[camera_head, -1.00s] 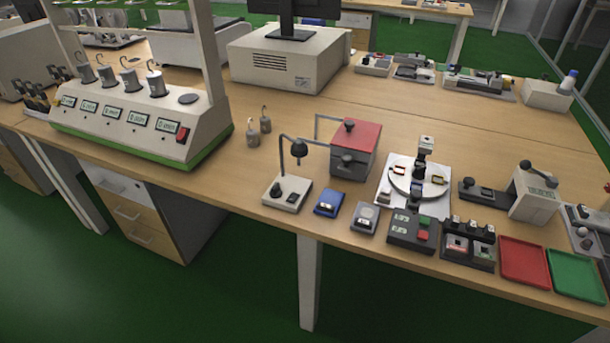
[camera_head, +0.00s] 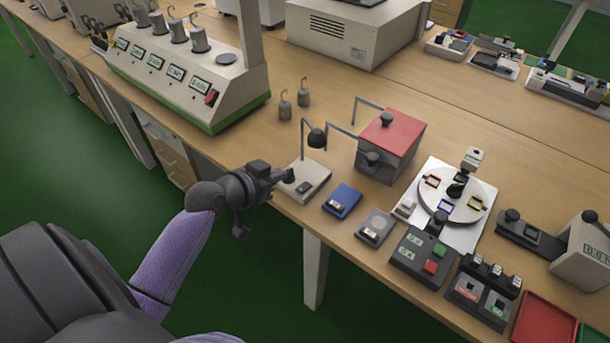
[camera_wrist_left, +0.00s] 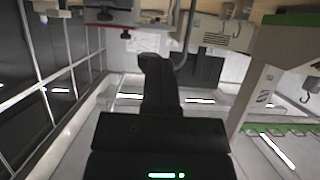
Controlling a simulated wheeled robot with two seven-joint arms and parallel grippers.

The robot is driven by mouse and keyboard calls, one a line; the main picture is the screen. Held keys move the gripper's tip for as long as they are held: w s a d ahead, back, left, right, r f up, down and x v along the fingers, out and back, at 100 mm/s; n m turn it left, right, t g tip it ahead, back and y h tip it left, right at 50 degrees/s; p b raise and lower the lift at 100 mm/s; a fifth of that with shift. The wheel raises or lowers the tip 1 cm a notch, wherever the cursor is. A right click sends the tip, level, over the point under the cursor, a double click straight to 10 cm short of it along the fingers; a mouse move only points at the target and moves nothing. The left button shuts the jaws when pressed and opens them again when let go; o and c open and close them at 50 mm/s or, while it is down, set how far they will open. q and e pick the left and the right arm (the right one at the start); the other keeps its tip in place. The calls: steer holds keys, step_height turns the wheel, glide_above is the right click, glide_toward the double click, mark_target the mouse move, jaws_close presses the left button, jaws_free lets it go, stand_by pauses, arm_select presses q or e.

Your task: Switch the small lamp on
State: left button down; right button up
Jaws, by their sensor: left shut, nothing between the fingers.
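The small lamp has a pale base (camera_head: 315,181), a thin bent post and a black head (camera_head: 316,138). It stands near the table's front edge in the head view. A small dark switch (camera_head: 304,187) sits on the base. My left gripper (camera_head: 287,175) reaches in from the left, its tip at the base's left side, close to the switch. I cannot tell whether it touches. Its fingers are shut with nothing between them. In the left wrist view the shut gripper (camera_wrist_left: 152,62) points at the table edge, and the switch cannot be made out. My right gripper is not in view.
A blue scale (camera_head: 342,201) and a grey device (camera_head: 375,228) stand right of the lamp. A red-topped box (camera_head: 391,137) is behind them. Two hooked weights (camera_head: 285,107) stand behind the lamp. The large weight station (camera_head: 190,85) is at the back left.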

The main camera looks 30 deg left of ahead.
mark_target(302, 184)
arm_select(q)
steer(key=b+x, duration=0.2)
steer(key=x, duration=0.3)
steer(key=f+b+x, duration=0.1)
steer(key=b+x, duration=0.2)
steer(key=x, duration=0.2)
steer(key=shift+d, duration=0.1)
steer(key=f, duration=0.1)
steer(key=f+b, duration=0.1)
steer(key=shift+s+f, duration=0.25)
steer(key=shift+s, duration=0.1)
steer(key=shift+s+f, duration=0.1)
steer(key=shift+f, duration=0.2)
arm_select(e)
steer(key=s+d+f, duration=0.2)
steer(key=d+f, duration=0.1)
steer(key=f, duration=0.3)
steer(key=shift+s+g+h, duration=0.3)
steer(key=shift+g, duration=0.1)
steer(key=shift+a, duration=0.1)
arm_select(q)
steer(key=shift+r, duration=0.1)
steer(key=shift+f+g+p, duration=0.35)
steer(key=shift+g+p, duration=0.25)
steer(key=shift+p, duration=0.25)
steer(key=shift+f, duration=0.1)
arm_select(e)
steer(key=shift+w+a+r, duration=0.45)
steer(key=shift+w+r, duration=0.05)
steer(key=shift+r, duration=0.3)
